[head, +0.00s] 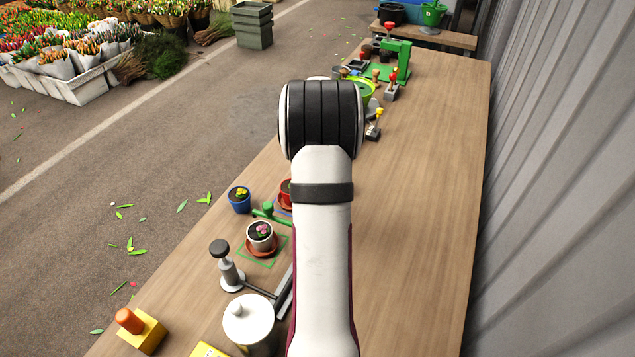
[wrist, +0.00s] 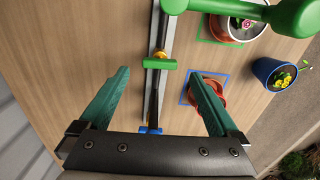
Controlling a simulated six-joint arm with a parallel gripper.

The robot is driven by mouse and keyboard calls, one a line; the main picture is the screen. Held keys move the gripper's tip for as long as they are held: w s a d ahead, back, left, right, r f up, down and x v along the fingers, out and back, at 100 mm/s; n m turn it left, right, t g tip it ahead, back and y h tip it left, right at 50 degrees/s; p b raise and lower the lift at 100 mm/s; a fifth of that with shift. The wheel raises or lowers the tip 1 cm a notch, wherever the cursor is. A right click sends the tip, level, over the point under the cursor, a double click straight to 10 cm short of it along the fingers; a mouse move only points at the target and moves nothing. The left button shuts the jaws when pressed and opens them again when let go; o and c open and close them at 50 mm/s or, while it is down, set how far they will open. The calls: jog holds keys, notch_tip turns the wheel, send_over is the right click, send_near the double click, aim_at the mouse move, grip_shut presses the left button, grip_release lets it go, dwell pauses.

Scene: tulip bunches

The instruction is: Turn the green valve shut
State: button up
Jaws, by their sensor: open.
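In the wrist view, a green bar-shaped valve handle (wrist: 159,64) with a brass-coloured stem lies across a dark, straight pipe (wrist: 156,95). My gripper (wrist: 159,75) is open, with its two dark green fingers on either side of the pipe. The handle shows between and slightly beyond the fingertips, with a gap on each side. I cannot tell the height between them. A thick green spout (wrist: 240,10) runs from the pipe toward a white pot with pink flowers (wrist: 245,27). A blue part (wrist: 150,130) on the pipe is partly hidden by my gripper. My arm hides the valve handle in the head view.
A blue pot with yellow flowers (wrist: 274,73) stands farther right. A black-knobbed pump (head: 228,267) and white lidded pot (head: 248,320) stand nearer. The table's right side (head: 425,200) is clear.

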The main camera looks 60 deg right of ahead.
notch_tip(320, 180, up, 12)
jog(key=shift+f, duration=0.1)
jog(key=w+a+r+n, duration=0.2)
jog(key=w+a+n, duration=0.1)
jog(key=a, duration=0.8)
jog(key=w+a+r+n, duration=0.2)
jog(key=w+a, duration=0.2)
jog(key=a, duration=0.8)
jog(key=s+a+f+n+y, duration=0.1)
jog(key=s+a+f+n, duration=0.1)
jog(key=s+a, duration=0.4)
jog(key=s+a+f+n, duration=0.2)
jog(key=s+a+n, duration=0.3)
jog(key=a, duration=0.8)
jog(key=shift+s+a+y, duration=0.25)
jog(key=shift+s+y, duration=0.15)
jog(key=shift+s, duration=0.45)
jog(key=shift+f, duration=0.1)
